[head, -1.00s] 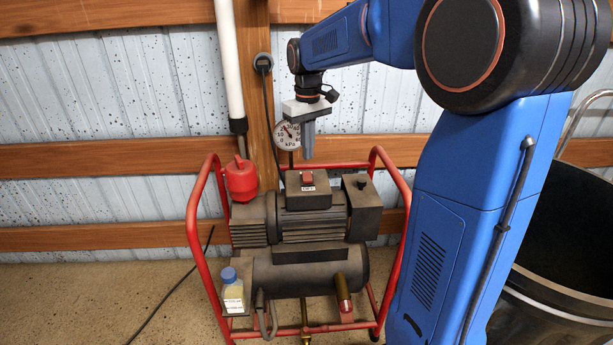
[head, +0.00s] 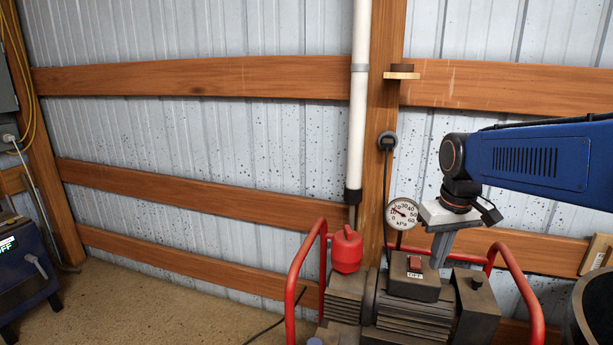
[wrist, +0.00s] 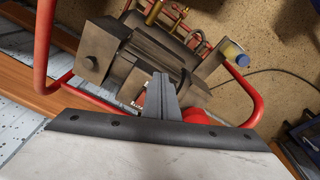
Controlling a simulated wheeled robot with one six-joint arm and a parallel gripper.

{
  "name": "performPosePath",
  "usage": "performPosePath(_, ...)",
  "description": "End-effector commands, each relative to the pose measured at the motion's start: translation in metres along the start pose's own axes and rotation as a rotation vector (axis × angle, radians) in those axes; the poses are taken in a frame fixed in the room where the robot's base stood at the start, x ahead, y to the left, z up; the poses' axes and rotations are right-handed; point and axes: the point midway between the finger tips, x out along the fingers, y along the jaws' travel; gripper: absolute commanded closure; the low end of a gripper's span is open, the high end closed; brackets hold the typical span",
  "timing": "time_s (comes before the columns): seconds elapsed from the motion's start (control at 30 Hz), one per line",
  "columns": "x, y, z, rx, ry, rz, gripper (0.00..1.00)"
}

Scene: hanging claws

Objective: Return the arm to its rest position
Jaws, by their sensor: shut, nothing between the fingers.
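My gripper (head: 441,250) hangs from my blue arm, pointing down, above the right part of a compressor (head: 415,315) in a red tube frame. Its grey fingers are shut with nothing between them. In the head view the fingertips overlap the area just right of the red switch (head: 415,263), which sits on a box labelled OFF. The wrist view shows the shut fingers (wrist: 160,95) in front of the compressor (wrist: 135,60); they partly hide the switch box. I cannot tell the exact gap between fingertips and compressor.
A round gauge (head: 402,213) stands close left of my gripper. A red cap-like can (head: 347,250) and a white pipe (head: 360,100) are further left. The red frame (head: 525,290) rises on the right, near a black bin (head: 595,310).

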Motion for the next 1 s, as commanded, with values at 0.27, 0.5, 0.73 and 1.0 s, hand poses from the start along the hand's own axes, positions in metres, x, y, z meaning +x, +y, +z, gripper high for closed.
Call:
performPosePath(0.27,-0.001,-0.015,0.072,0.044,0.092,0.011,1.0)
performPosePath(0.5,0.011,-0.026,0.131,0.083,0.168,0.015,1.0)
performPosePath(0.73,0.029,-0.034,0.177,0.116,0.232,0.015,1.0)
performPosePath(1.0,0.041,-0.037,0.197,0.132,0.263,0.014,1.0)
